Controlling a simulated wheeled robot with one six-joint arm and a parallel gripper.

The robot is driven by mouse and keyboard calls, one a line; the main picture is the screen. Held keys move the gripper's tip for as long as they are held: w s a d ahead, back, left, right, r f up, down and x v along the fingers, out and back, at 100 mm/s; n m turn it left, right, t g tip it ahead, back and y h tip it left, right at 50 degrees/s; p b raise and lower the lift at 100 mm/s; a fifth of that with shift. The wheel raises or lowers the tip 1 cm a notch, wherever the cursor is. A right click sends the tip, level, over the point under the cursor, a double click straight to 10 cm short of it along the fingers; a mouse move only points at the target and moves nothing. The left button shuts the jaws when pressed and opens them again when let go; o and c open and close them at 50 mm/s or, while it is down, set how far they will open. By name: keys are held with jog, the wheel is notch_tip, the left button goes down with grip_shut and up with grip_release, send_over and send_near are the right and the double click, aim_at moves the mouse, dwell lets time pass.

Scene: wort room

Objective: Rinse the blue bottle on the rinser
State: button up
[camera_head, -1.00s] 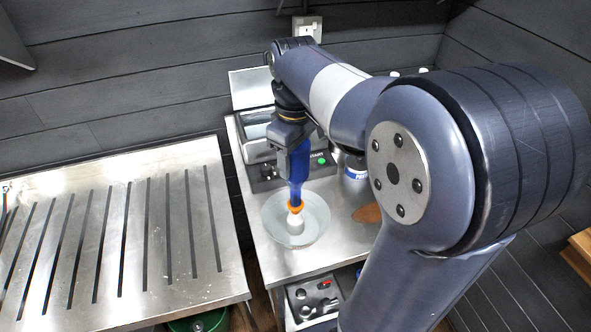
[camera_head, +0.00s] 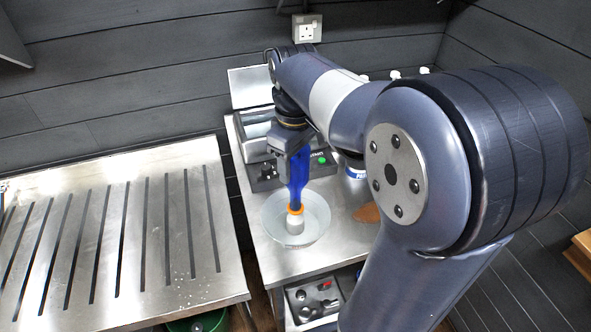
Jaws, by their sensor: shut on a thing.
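The blue bottle (camera_head: 298,180) hangs neck down in my gripper (camera_head: 291,143), which is shut on its upper end. An orange ring (camera_head: 295,208) shows at the bottle's mouth. The rinser (camera_head: 312,232) is a pale round bowl with a white upright nozzle (camera_head: 296,224) in its middle. The bottle's mouth is right at the top of the nozzle. I cannot tell whether it presses on it or is just above it. My gripper hides the bottle's base.
A steel machine with a green button (camera_head: 322,160) stands behind the rinser. A white and blue tub (camera_head: 355,172) and a brown patch (camera_head: 367,213) lie to the right, partly behind my arm. A slotted steel draining table (camera_head: 120,235) is at left, across a gap.

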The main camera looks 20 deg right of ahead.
dwell(0.3)
jog(key=shift+r+p, duration=1)
jog(key=shift+r+p, duration=2.35)
jog(key=shift+r, duration=1.2)
